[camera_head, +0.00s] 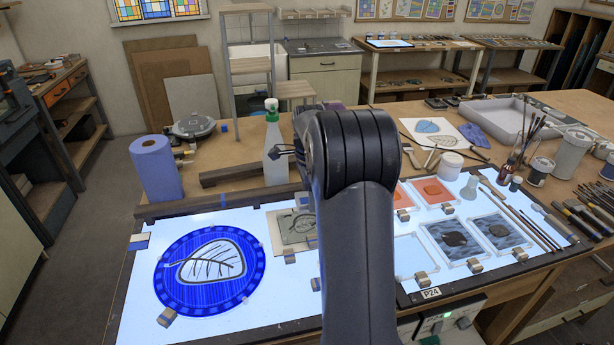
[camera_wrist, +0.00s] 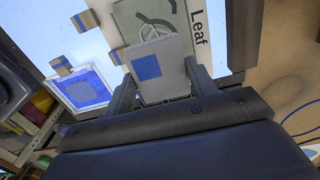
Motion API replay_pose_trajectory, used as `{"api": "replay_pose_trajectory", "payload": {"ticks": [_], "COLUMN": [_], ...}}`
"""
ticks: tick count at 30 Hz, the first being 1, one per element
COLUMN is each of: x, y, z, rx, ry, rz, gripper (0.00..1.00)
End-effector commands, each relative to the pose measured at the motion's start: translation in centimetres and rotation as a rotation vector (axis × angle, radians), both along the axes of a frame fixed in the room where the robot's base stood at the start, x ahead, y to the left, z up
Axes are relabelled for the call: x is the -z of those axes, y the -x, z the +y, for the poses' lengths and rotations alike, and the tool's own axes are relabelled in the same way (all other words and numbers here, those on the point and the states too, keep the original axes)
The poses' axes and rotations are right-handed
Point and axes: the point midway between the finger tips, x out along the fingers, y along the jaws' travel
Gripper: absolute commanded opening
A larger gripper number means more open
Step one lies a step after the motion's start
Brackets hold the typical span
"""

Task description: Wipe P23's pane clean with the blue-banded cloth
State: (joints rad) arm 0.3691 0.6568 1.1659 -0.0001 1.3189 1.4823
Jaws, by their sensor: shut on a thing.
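In the wrist view my gripper (camera_wrist: 160,86) is shut on a light grey, flat piece with a blue square patch (camera_wrist: 146,68); it may be the blue-banded cloth, but I cannot be sure. It is in front of a sheet with a dark leaf drawing (camera_wrist: 158,12) and a "Leaf" label (camera_wrist: 200,28). A small white-framed pane with blue paint (camera_wrist: 80,90) is to the left, apart from my gripper. I cannot read a P23 tag on any pane. In the head view my arm hides my gripper and part of the lit panel (camera_head: 270,325).
In the head view a round blue leaf pane (camera_head: 171,278) lies at left, and a P24 tag (camera_head: 430,293) at right. Dark patterned panes (camera_head: 454,239) are beyond it. A paper towel roll (camera_head: 156,168) and spray bottle (camera_head: 274,150) stand behind. Small clamp blocks edge the panes.

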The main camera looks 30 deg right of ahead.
Motion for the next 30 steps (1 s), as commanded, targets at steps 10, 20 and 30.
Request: {"api": "replay_pose_trajectory", "payload": {"ticks": [10, 20, 30], "x": [0.6, 5.9, 5.1], "y": [0.0, 0.0, 0.7], "z": [-2.2, -2.2, 2.8], "rx": [0.000, 0.000, -0.003], "ry": [-0.001, 0.000, 0.000], "rz": [0.002, 0.000, -0.001], "gripper": [0.36, 0.36, 0.36]}}
